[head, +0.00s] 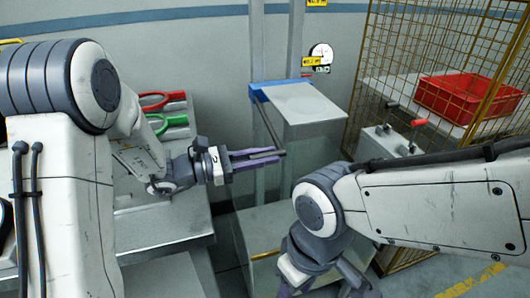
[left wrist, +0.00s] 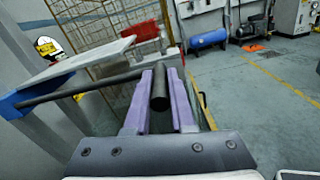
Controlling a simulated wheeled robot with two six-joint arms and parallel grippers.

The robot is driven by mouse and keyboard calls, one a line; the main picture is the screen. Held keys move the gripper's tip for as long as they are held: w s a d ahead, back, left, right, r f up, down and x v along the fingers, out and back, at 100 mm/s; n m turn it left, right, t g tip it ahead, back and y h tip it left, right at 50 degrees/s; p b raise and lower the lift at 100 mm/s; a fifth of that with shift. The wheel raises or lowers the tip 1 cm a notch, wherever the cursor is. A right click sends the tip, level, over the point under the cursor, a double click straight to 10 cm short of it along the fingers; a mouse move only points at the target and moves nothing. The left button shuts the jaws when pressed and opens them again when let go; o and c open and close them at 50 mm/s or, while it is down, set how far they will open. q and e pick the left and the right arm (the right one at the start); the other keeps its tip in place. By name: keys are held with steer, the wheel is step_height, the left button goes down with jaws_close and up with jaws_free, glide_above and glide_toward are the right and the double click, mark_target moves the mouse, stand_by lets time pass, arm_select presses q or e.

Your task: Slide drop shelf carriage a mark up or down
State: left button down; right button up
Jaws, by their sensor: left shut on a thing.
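The drop shelf carriage has a blue bracket (head: 262,91) and a pale grey shelf plate (head: 304,104), set against the upright posts. A dark rod (head: 267,125) runs from the bracket towards me and ends in a dark grip (head: 270,160). My left gripper (head: 266,155) is shut on this grip with its purple fingers. In the left wrist view the dark grip (left wrist: 159,92) lies between the fingers, and the blue bracket (left wrist: 36,96) and shelf plate (left wrist: 84,63) are at left. My right arm crosses the right side; its fingers are out of frame.
A round dial (head: 321,54) and yellow labels (head: 312,61) are by the posts. Red (head: 155,101) and green (head: 168,122) handled things lie on the left bench. A yellow mesh cage (head: 428,45) and red bin (head: 465,97) stand at right.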

arm_select(q)
steer(key=c, duration=0.8)
jaws_free()
steer(key=shift+o, duration=0.2)
steer(key=v, duration=1)
steer(key=shift+a, duration=0.25)
steer(key=shift+s, duration=0.1)
